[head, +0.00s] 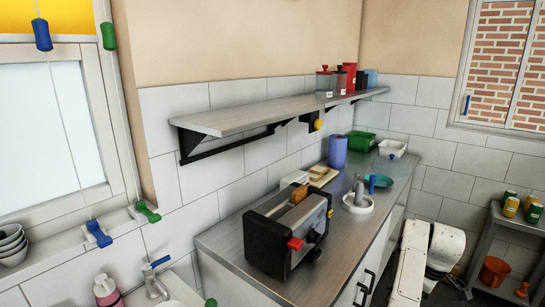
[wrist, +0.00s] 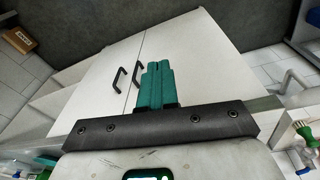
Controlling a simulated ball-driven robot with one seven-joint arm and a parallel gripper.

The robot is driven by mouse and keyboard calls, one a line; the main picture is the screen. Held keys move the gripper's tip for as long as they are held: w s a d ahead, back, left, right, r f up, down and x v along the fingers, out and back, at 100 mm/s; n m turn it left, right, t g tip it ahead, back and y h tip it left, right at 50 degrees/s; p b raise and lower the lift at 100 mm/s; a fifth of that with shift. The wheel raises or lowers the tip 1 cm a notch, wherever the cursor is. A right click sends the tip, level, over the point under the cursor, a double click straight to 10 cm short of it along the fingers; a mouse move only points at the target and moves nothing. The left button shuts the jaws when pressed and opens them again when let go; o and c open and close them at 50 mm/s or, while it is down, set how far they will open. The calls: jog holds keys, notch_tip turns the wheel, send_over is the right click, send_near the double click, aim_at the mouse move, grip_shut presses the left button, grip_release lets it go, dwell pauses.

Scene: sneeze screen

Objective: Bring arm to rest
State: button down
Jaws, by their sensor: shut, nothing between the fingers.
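My gripper (wrist: 158,68) shows in the wrist view with its teal fingers together, shut and empty. The fingers point toward white cabinet doors (wrist: 105,85) with dark handles, and I see nothing touching them. In the head view, white links of my arm (head: 444,245) are folded at the lower right, beside the counter's right edge. I cannot make out the fingers there.
The counter (head: 222,243) holds a toaster (head: 275,250), a blue roll (head: 337,152) and a green bin (head: 360,141). A wall shelf (head: 235,118) with canisters hangs above. A rack (head: 510,235) with cans and an orange bucket (head: 494,271) stands at right.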

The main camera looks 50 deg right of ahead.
jog(key=w+a+f+h+b, duration=0.1)
jog(key=w+a+f, duration=0.25)
jog(key=a, duration=0.75)
jog(key=w+a+f+b, duration=0.15)
jog(key=a+f, duration=0.35)
jog(key=a, duration=0.6)
jog(key=s+a+f, duration=0.1)
jog(key=s+a, duration=0.1)
jog(key=a, duration=0.7)
jog(key=s+a+y+b, duration=0.1)
jog(key=s+a, duration=0.2)
jog(key=a, duration=0.7)
jog(key=shift+f+n+y, duration=0.3)
jog(key=shift+f+n, duration=0.1)
